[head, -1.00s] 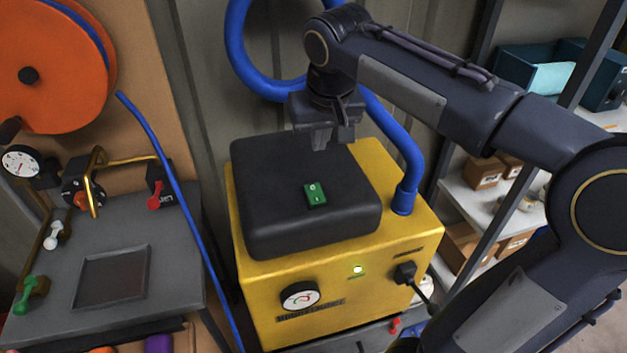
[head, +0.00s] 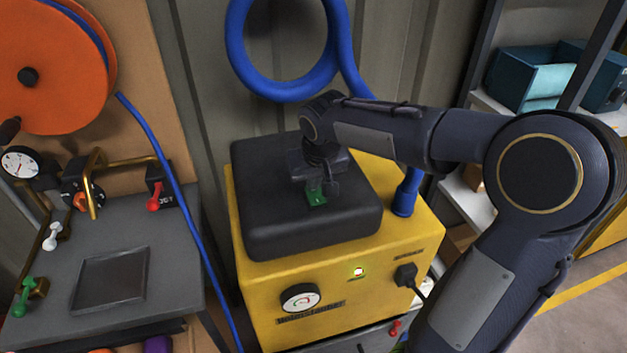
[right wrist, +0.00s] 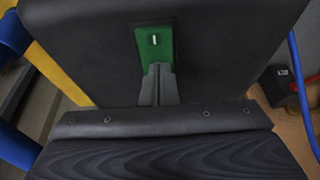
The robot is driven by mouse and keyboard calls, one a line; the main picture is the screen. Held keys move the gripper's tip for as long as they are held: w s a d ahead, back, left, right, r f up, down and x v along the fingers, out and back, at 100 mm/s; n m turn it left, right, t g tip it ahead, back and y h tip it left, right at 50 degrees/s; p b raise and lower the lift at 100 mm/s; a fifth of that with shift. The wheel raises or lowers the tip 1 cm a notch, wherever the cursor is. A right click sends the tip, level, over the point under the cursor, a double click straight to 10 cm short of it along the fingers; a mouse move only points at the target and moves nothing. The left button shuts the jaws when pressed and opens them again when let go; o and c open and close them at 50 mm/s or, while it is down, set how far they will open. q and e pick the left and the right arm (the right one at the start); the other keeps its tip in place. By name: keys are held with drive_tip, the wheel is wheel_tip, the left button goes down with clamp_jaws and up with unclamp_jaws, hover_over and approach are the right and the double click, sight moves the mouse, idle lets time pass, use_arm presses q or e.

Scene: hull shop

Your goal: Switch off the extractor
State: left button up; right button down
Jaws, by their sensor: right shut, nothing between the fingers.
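A green rocker switch (head: 316,197) sits on the black top, partly hidden by my right gripper (head: 318,190). In the right wrist view the switch (right wrist: 155,45) shows a white mark at its far end. My right gripper (right wrist: 158,72) is shut and empty, its fingertips over the near end of the switch. Whether they touch it I cannot tell. My left gripper is not in view.
A blue hose (head: 408,186) rises from the extractor's right side. A black plug (head: 405,274) with a cord is on its front. A grey bench (head: 165,245) with valves and a gauge stands at left. Shelves (head: 468,196) with boxes stand at right.

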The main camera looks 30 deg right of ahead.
idle(0.3)
drive_tip(key=shift+p, duration=0.4)
drive_tip(key=shift+w+f+g+p, duration=0.15)
drive_tip(key=shift+g+p, duration=0.15)
drive_tip(key=shift+p, duration=0.15)
drive_tip(key=shift+f, duration=0.2)
drive_tip(key=shift+b, duration=0.3)
drive_tip(key=shift+s+a+r, duration=0.1)
drive_tip(key=shift+s+a, duration=0.05)
drive_tip(key=shift+s, duration=0.7)
drive_tip(key=shift+w+r, duration=0.1)
